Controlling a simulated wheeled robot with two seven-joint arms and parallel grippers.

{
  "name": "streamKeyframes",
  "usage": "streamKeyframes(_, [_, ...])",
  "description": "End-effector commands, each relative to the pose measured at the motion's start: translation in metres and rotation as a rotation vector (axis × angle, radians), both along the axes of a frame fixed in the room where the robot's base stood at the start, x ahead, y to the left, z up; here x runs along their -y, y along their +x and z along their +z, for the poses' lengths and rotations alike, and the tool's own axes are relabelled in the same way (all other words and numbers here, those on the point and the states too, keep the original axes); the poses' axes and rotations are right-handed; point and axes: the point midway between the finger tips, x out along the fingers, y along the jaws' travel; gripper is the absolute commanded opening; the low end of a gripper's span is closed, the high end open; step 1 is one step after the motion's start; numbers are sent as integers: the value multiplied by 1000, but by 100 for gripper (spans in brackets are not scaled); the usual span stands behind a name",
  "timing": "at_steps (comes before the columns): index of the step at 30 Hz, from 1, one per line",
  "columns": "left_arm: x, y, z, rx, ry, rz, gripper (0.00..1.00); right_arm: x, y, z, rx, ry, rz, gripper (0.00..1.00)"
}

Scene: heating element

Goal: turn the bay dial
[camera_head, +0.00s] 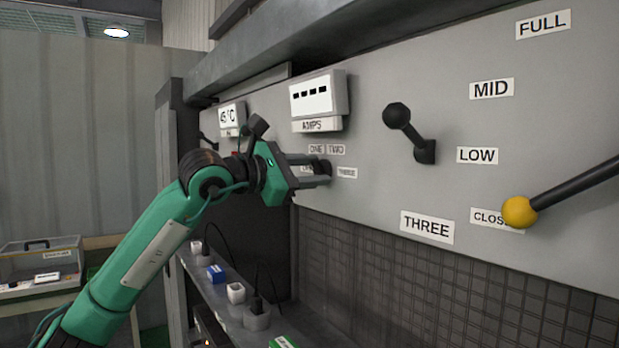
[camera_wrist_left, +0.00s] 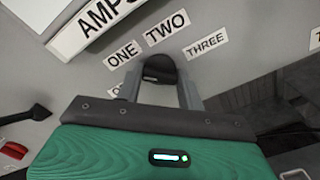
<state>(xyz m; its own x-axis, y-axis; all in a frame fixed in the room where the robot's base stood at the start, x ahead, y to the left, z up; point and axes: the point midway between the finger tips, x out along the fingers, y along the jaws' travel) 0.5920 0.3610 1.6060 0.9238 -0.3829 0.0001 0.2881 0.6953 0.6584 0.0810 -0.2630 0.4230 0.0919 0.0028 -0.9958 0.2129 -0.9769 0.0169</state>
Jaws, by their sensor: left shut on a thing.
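The bay dial (camera_head: 325,167) is a small dark knob on the grey panel, below the AMPS meter. It also shows in the left wrist view (camera_wrist_left: 159,68), with the labels ONE (camera_wrist_left: 123,54), TWO (camera_wrist_left: 166,27) and THREE (camera_wrist_left: 205,45) around its upper side. A further label at its lower left is partly hidden by a finger. My left gripper (camera_head: 322,172) reaches in from the left and is shut on the dial, one finger on each side of it in the wrist view (camera_wrist_left: 160,80). My right gripper is not in view.
The AMPS meter (camera_head: 318,95) juts out just above the dial. A black lever (camera_head: 410,132) and a yellow-knobbed lever (camera_head: 521,212) stand out to the right. A shelf (camera_head: 222,290) with small blocks and cables runs below. A clear case (camera_head: 42,268) sits at the far left.

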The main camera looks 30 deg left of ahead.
Motion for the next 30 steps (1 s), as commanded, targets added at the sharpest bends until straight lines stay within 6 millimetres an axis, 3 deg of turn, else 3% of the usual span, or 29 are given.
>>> streamKeyframes(13, [0,0,0,105,251,0,15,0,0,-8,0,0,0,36])
streamKeyframes(30, [0,0,0,127,304,1,15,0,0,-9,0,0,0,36])
